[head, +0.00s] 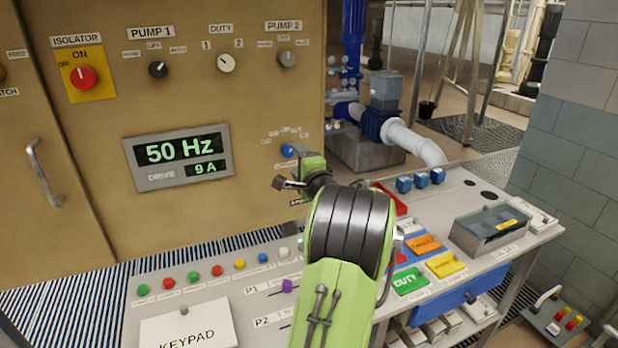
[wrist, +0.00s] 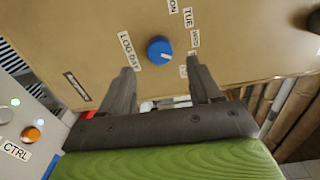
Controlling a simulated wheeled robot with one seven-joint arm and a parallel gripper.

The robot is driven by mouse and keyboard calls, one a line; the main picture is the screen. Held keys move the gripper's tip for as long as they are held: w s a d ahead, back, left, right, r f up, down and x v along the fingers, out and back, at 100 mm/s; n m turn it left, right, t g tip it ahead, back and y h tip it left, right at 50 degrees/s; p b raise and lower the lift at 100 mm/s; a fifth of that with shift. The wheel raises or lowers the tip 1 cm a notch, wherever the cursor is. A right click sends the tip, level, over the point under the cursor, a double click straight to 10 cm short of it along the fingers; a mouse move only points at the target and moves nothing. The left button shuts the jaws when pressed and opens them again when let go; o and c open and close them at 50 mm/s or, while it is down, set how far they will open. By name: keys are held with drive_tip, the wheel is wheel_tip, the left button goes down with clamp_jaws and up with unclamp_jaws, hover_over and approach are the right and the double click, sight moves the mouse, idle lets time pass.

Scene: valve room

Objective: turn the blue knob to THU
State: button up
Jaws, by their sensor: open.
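The blue knob (wrist: 159,50) is on the tan cabinet face, with day labels around it. In the wrist view LOG DAY (wrist: 129,48) is at its left, and TUE (wrist: 188,18) and WED are at its upper right. I cannot read a THU label; the right finger covers part of that side. The knob's pointer direction is too small to tell. In the head view the knob (head: 288,151) shows just beyond my gripper (head: 283,183). My gripper is open and empty, its fingertips (wrist: 160,66) apart, short of the knob and to either side of it.
A sloping console (head: 225,300) with several coloured buttons and tiles stands below the cabinet. An isolator switch (head: 83,77), pump knobs and a drive display (head: 178,156) are on the cabinet. A grey block wall (head: 570,130) is at right.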

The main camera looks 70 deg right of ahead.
drive_tip(key=b+v, duration=0.1)
drive_tip(key=v, duration=0.9)
drive_tip(key=shift+s+a+b, duration=0.15)
drive_tip(key=shift+a+b, duration=0.05)
drive_tip(key=shift+b, duration=0.15)
drive_tip(key=w+a+f+n+g+y, duration=0.1)
drive_tip(key=w+a+f+n+y, duration=0.1)
drive_tip(key=w+a+n+y, duration=0.75)
drive_tip(key=w+a+f+n, duration=0.2)
drive_tip(key=w+a+n, duration=0.35)
drive_tip(key=a, duration=0.85)
drive_tip(key=s+a+f+n+g+y, duration=0.1)
drive_tip(key=a+n, duration=0.1)
drive_tip(key=a, duration=0.4)
drive_tip(key=a+f+n+g+y, duration=0.1)
drive_tip(key=a+f+n, duration=0.15)
drive_tip(key=a, duration=0.45)
drive_tip(key=s+a+f+n+g, duration=0.1)
drive_tip(key=s+a+n+g, duration=0.1)
drive_tip(key=s+a+n, duration=0.2)
drive_tip(key=s+a+f+n+g+y, duration=0.1)
drive_tip(key=s+a+f+n+g, duration=0.1)
drive_tip(key=s, duration=0.7)
drive_tip(key=shift+a+n, duration=0.9)
drive_tip(key=shift+n, duration=0.15)
drive_tip(key=shift+f, duration=0.1)
